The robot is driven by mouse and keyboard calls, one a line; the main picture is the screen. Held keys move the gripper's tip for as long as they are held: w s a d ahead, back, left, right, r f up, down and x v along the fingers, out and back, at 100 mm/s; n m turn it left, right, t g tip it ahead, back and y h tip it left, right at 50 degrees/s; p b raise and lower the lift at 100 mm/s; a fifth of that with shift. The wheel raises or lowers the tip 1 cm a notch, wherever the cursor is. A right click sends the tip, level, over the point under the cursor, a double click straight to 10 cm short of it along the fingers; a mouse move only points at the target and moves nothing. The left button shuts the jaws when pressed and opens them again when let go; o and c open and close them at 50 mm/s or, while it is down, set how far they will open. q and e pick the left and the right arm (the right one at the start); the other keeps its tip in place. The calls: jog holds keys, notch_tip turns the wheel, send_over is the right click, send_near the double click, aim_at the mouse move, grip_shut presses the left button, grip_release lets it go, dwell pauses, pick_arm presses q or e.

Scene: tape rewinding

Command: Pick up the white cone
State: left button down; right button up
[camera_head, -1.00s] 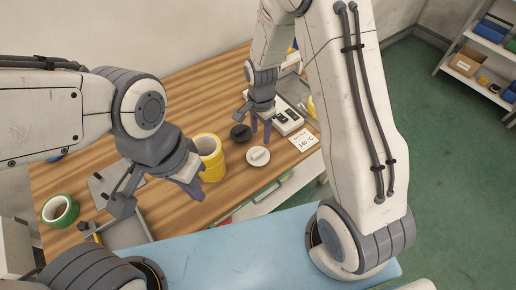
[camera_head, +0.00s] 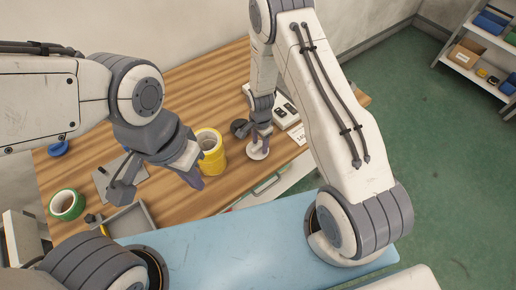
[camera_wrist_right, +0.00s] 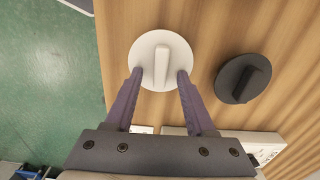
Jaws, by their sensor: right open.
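The white cone (camera_head: 257,154) lies on the wooden table near its front edge. In the right wrist view the white cone (camera_wrist_right: 160,48) looks like a round disc with a raised bar across its middle. My right gripper (camera_head: 262,143) is over it and partly hides it in the head view. In the wrist view my right gripper (camera_wrist_right: 159,75) is open, with its purple fingertips apart at the disc's near edge, one on each side of the bar's line. My left gripper (camera_head: 192,180) hangs over the table left of the yellow rolls; its finger gap is not clear.
A black cone (camera_wrist_right: 243,78) lies close to the right of the white one. Yellow tape rolls (camera_head: 211,158) stand between my grippers. A green roll (camera_head: 67,204) is at far left. A white device (camera_head: 285,110) and a label card (camera_head: 298,134) are behind the right gripper.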

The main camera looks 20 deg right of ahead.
grip_shut()
dwell(0.3)
